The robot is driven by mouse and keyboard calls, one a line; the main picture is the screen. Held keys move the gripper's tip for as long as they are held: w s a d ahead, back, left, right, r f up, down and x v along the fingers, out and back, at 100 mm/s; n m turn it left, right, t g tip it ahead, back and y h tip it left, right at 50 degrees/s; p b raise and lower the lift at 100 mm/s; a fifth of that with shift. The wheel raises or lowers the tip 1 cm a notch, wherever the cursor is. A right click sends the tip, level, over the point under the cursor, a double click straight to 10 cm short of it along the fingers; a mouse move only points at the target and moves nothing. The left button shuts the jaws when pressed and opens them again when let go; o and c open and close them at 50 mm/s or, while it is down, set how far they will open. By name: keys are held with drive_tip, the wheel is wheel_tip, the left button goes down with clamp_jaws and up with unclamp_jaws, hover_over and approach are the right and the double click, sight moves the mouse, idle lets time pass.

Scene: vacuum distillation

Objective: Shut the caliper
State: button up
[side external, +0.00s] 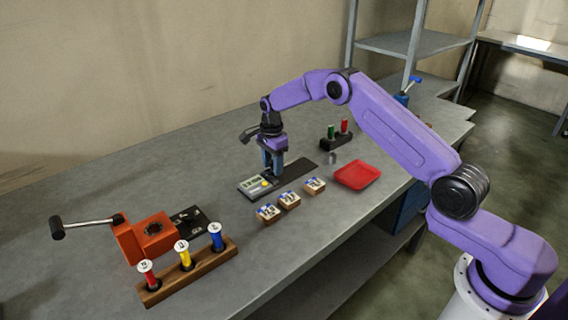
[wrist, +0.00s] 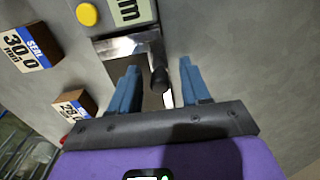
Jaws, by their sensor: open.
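The caliper (side external: 254,187) lies on the bench with a grey body, a display and a yellow button, beside a dark strip. In the wrist view, its display end (wrist: 125,12) is at the top, with a silver metal part below and a dark rounded knob (wrist: 158,79) standing up. My gripper (side external: 272,172) points down over the caliper. In the wrist view, the blue fingers of my gripper (wrist: 160,75) are apart, one on each side of the knob, with visible gaps. I cannot tell how far the caliper's jaws are apart.
Three labelled wooden blocks (side external: 289,201) stand in front of the caliper; two show at left in the wrist view (wrist: 30,48). A red tray (side external: 357,175) and a dark holder with green and red items (side external: 337,141) are to the right. An orange lever device (side external: 150,235) and spool rack (side external: 190,270) stand left.

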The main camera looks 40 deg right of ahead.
sight(272, 160)
drive_tip(key=shift+r, duration=3.5)
